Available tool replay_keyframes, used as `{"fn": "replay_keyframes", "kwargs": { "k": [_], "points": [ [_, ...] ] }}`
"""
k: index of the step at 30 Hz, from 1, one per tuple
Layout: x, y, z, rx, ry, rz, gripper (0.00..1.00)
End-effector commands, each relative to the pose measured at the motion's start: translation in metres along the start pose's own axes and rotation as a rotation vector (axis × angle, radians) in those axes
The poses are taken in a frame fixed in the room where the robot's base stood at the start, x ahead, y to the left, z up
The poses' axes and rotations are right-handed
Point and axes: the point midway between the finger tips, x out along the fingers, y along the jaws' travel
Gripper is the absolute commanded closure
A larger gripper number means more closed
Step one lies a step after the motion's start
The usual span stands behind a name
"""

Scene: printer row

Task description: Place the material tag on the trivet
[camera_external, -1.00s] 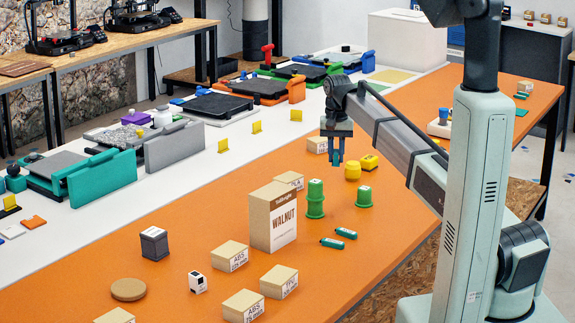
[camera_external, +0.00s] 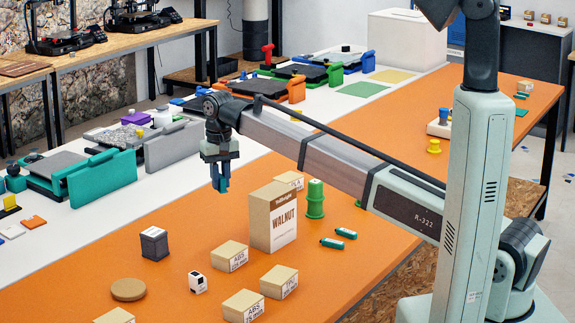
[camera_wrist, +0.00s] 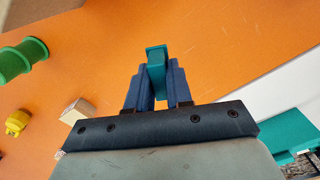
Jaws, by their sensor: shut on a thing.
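In the external view I cannot make out the tag clearly between the fingers. The trivet, a round cork disc (camera_external: 128,290), lies flat on the table at the front left, apart from my gripper, with nothing on it.
A grey plate (camera_external: 174,148) stands behind.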

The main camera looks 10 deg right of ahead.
Motion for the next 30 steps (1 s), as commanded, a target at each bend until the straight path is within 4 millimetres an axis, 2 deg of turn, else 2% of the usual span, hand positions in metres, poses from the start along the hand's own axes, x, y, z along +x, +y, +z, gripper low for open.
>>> {"fn": "replay_keyframes", "kwargs": {
  "k": [1, 3, 11, 18, 24, 30],
  "points": [
    [-0.001, -0.021, 0.008, -0.028, 0.000, 0.000, 1.00],
    [-0.001, -0.045, 0.019, -0.064, 0.000, 0.000, 1.00],
    [-0.004, -0.134, 0.068, -0.195, 0.000, 0.000, 1.00],
    [-0.006, -0.212, 0.123, -0.319, 0.001, 0.000, 1.00],
    [-0.008, -0.270, 0.173, -0.417, 0.001, 0.000, 1.00],
    [-0.009, -0.310, 0.215, -0.490, 0.002, 0.000, 1.00]
  ]
}}
